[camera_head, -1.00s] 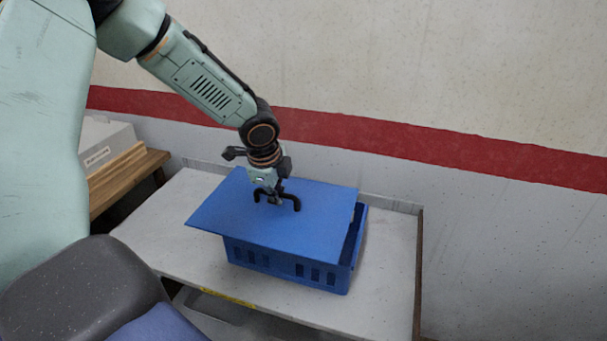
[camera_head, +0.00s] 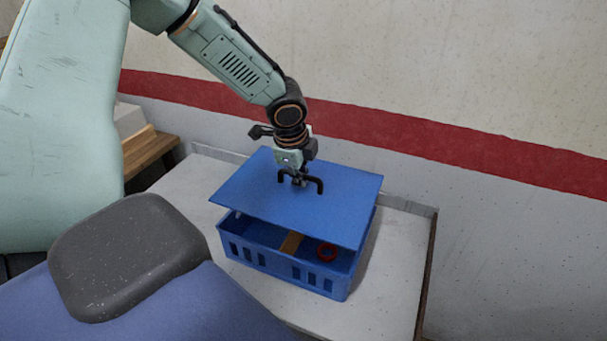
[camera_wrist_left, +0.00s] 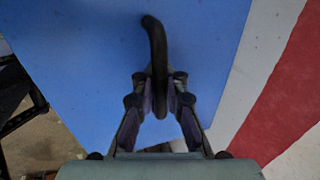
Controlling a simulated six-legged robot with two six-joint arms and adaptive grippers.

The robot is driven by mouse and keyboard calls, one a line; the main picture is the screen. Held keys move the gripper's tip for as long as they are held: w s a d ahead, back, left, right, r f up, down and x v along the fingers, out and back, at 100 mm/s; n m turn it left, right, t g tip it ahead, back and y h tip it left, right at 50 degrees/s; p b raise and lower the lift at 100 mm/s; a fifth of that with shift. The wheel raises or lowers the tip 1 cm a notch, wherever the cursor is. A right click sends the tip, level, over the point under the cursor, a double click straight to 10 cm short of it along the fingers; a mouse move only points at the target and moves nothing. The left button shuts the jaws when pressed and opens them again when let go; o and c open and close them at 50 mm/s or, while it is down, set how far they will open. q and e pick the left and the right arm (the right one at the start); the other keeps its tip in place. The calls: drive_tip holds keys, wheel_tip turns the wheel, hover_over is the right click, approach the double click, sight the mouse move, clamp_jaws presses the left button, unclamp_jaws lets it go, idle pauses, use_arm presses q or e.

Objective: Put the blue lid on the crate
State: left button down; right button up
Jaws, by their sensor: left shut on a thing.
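The blue lid (camera_head: 325,208) is a flat panel with a black arched handle (camera_head: 317,183) in its middle. My left gripper (camera_head: 297,180) is shut on this handle from above; the handle also shows between the fingers in the left wrist view (camera_wrist_left: 158,60). The lid is held above the blue crate (camera_head: 285,271), with a gap along the near side. The crate stands on the table, and its slotted near wall is in view. Through the gap I see a red ring (camera_head: 327,251) and a tan piece (camera_head: 291,242) inside. The lid hides the crate's far part. My right gripper is not in view.
The crate is on a light grey table (camera_head: 392,262) with a low lip at the back, against a wall with a red stripe (camera_head: 440,146). A wooden bench (camera_head: 148,150) stands at the left. Bare tabletop lies to the crate's right and left.

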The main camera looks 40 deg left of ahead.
sight(298, 189)
use_arm(q)
drive_tip(key=shift+s+a+f+b, duration=0.15)
drive_tip(key=shift+s+f+b, duration=0.05)
drive_tip(key=shift+f+b, duration=0.45)
drive_tip(key=shift+s+a+f+b, duration=0.15)
drive_tip(key=shift+f+b, duration=0.35)
drive_tip(key=shift+f, duration=0.1)
drive_tip(key=f+b, duration=0.1)
drive_tip(key=b, duration=0.1)
drive_tip(key=f, duration=0.1)
drive_tip(key=shift+w+d+f+b, duration=0.2)
drive_tip(key=shift+d+f+b, duration=0.05)
drive_tip(key=shift+f+b, duration=0.15)
drive_tip(key=shift+s+a+f+b, duration=0.1)
drive_tip(key=shift+a+f+b, duration=0.15)
drive_tip(key=shift+f+b, duration=0.65)
drive_tip(key=shift+d+f, duration=0.15)
drive_tip(key=shift+f, duration=0.05)
drive_tip(key=shift+p, duration=0.4)
drive_tip(key=shift+f+b, duration=0.3)
drive_tip(key=shift+f, duration=0.25)
